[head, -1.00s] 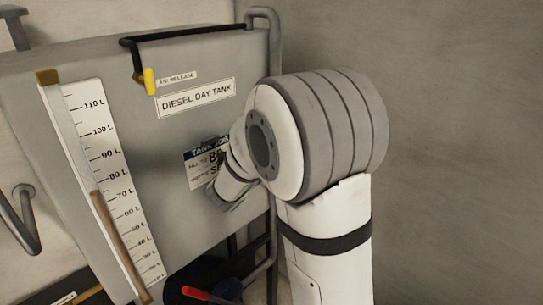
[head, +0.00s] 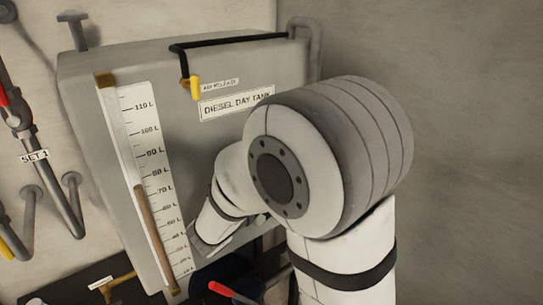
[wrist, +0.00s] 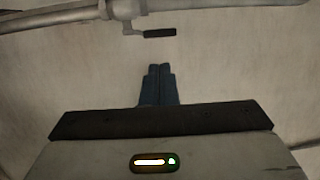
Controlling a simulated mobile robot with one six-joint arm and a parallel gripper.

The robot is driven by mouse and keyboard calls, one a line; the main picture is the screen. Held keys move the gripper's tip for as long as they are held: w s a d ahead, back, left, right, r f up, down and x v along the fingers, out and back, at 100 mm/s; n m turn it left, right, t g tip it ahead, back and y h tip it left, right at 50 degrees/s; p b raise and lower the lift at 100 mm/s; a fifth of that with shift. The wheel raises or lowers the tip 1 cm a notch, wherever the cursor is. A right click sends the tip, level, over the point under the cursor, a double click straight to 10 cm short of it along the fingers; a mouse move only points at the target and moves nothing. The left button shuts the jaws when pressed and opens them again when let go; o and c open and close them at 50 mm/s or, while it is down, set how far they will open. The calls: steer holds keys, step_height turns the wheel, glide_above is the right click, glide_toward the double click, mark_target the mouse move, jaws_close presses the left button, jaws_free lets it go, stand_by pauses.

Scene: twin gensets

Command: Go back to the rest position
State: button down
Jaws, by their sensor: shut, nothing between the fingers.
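My gripper shows in the wrist view (wrist: 160,70), its two dark blue fingers together with nothing between them. A pale wall lies beyond the fingers, and they touch nothing that I can see. In the head view my white arm stands in front of the right part of the grey diesel day tank (head: 225,130). The fingers cannot be made out in the head view.
A red-handled part (head: 222,289) is below the tank. Pipes labelled SET 1 (head: 35,156) run at the left. A pipe with a dark handle (wrist: 160,33) crosses the wrist view. Bare wall lies right.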

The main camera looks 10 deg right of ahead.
steer(key=s+d+f+m+g+y+p, duration=0.1)
steer(key=s+d+f+m+g+y, duration=0.25)
steer(key=s+m, duration=0.5)
steer(key=s+d+m+g+y+p, duration=0.15)
steer(key=s+d+m+g, duration=0.45)
steer(key=m, duration=0.6)
steer(key=s+a+m+t+y, duration=0.1)
steer(key=s+a+m+y, duration=0.3)
steer(key=a+m+y, duration=0.6)
steer(key=m, duration=1.2)
steer(key=shift+a+r+p, duration=0.25)
steer(key=shift+p, duration=0.15)
steer(key=shift+s+m+t, duration=0.15)
steer(key=shift+m+t, duration=0.1)
